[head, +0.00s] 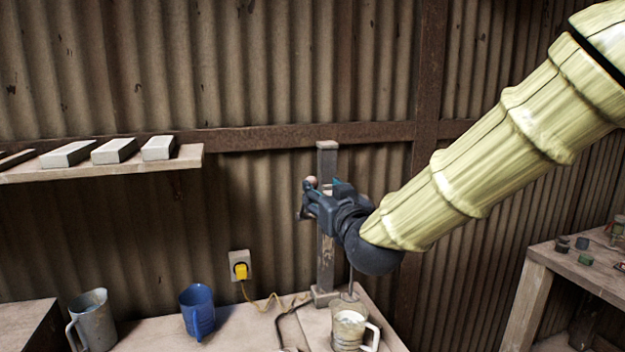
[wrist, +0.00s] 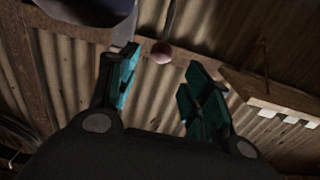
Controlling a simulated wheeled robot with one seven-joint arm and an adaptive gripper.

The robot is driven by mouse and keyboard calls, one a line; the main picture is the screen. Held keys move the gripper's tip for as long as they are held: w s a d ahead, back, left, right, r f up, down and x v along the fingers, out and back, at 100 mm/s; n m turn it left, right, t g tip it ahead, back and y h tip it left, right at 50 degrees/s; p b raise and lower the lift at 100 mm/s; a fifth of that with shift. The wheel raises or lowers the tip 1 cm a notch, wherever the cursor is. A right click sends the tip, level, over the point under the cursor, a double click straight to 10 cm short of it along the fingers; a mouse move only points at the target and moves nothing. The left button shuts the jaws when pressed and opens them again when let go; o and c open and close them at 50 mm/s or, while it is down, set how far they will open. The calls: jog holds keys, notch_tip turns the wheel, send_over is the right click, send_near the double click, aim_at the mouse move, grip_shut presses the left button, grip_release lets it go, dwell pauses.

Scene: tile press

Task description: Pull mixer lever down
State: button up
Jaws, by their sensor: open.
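The mixer stands on the bench, with an upright post (head: 327,158) and a thin rod (head: 350,282) reaching down to a metal mug (head: 349,328). A round reddish knob (wrist: 162,52), apparently the lever's end, shows in the wrist view between my fingertips; a small brownish round shape (head: 312,182) by my gripper in the head view looks like the same knob. My gripper (head: 307,200) is in front of the post, its teal-padded fingers (wrist: 160,72) apart and empty. Whether the knob is touched is not clear. My gripper and arm hide most of the mixer head and lever.
A blue mug (head: 198,311) and a grey metal jug (head: 91,318) stand left of the mixer. A yellow plug (head: 241,271) with a cord is on the wall. A shelf (head: 190,160) with pale blocks is upper left. Another table (head: 545,262) stands right.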

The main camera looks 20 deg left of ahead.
aim_at(314, 184)
jog(key=p+x, duration=0.2)
jog(key=x, duration=0.6)
jog(key=shift+w+a+p, duration=0.2)
jog(key=shift+a+p, duration=0.05)
jog(key=shift+p, duration=0.05)
grip_shut()
